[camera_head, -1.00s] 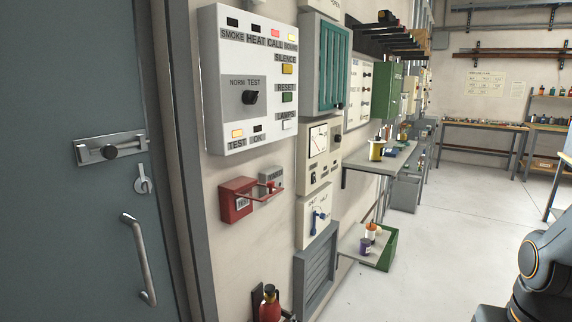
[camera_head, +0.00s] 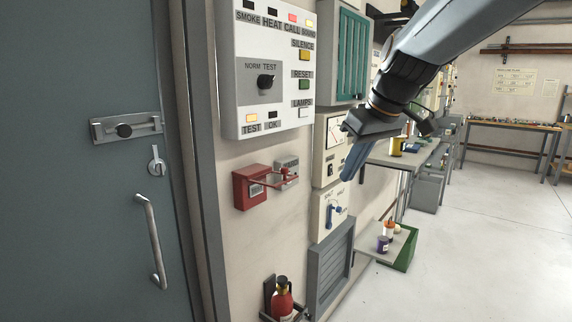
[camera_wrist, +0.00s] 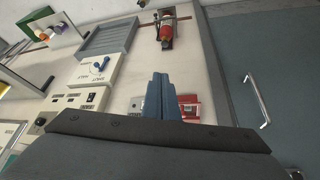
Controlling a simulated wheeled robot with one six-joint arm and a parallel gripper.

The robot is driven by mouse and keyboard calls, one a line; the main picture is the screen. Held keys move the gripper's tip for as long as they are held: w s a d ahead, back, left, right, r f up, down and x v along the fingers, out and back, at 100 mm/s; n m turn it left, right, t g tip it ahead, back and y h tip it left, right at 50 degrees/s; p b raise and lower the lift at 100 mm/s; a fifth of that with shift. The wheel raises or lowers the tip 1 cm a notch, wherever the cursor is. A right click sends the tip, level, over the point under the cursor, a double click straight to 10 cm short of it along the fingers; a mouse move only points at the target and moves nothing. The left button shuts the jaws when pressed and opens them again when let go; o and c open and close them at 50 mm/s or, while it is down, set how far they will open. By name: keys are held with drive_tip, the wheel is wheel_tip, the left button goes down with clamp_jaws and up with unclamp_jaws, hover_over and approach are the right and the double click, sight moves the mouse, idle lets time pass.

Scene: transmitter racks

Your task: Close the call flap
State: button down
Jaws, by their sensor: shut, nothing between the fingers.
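A red call box (camera_head: 249,190) is fixed to the wall below the white alarm panel. Its red-edged flap (camera_head: 274,182) stands out from the box to the right, in front of a small grey box. My gripper (camera_head: 347,174) is to the right of the flap, apart from it, with its blue fingers shut and empty, pointing down and left. In the wrist view the shut fingers (camera_wrist: 163,82) partly cover the view of the red box (camera_wrist: 190,106); the flap is hard to make out there.
The alarm panel (camera_head: 270,70) has a lit CALL lamp. A small grey box (camera_head: 289,168) is right of the red box, and a meter panel (camera_head: 330,140) is behind my gripper. A fire extinguisher (camera_head: 282,300) hangs below. A grey door (camera_head: 90,220) is at left.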

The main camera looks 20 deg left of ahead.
drive_tip(key=a+r+n+y, duration=0.2)
drive_tip(key=a+r+n, duration=0.3)
drive_tip(key=a+r, duration=0.6)
drive_tip(key=d+f+p+x, duration=0.1)
drive_tip(key=p+x, duration=0.2)
drive_tip(key=x, duration=0.8)
drive_tip(key=shift+d+f, duration=0.15)
drive_tip(key=shift+d, duration=0.1)
drive_tip(key=shift+f+y+b, duration=0.1)
drive_tip(key=shift+y+b, duration=0.2)
drive_tip(key=shift+b, duration=0.15)
